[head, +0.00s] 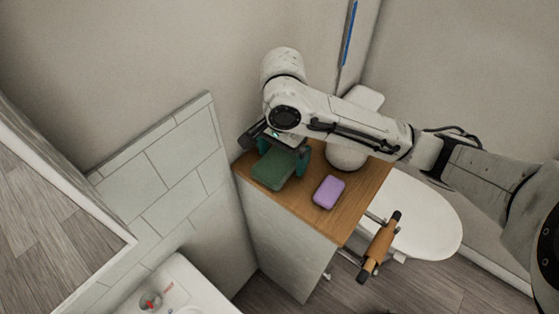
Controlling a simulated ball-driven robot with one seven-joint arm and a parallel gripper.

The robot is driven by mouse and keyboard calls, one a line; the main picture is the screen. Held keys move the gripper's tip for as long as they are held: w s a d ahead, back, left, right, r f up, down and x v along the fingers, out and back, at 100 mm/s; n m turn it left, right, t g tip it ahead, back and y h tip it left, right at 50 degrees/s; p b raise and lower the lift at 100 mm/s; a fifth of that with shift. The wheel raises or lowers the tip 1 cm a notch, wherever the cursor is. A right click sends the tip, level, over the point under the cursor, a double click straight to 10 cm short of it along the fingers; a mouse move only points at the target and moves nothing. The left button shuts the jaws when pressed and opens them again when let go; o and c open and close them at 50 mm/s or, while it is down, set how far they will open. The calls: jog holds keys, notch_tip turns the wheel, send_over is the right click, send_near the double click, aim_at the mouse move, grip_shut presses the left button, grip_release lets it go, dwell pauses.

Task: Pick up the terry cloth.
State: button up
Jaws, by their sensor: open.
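A dark green, thick, folded-looking piece, which I take for the terry cloth (272,172), lies on the wooden top of a small cabinet, near its left edge. My gripper (283,158) is directly over and behind it, pointing down, with its teal fingers apart. One finger is at the far left side of the cloth and the other at its right side. I cannot tell whether the fingers touch it. The far end of the cloth is partly hidden by my gripper.
A purple rounded block (329,192) lies right of the cloth on the wooden top (300,208). A whitish round object (346,157) stands behind it, partly under my arm. A tiled panel (170,170) rises to the left. A white oval seat or lid (425,215) is at right.

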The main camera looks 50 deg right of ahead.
jog(key=shift+c, duration=0.4)
jog(key=c, duration=0.8)
jog(key=shift+r, duration=0.1)
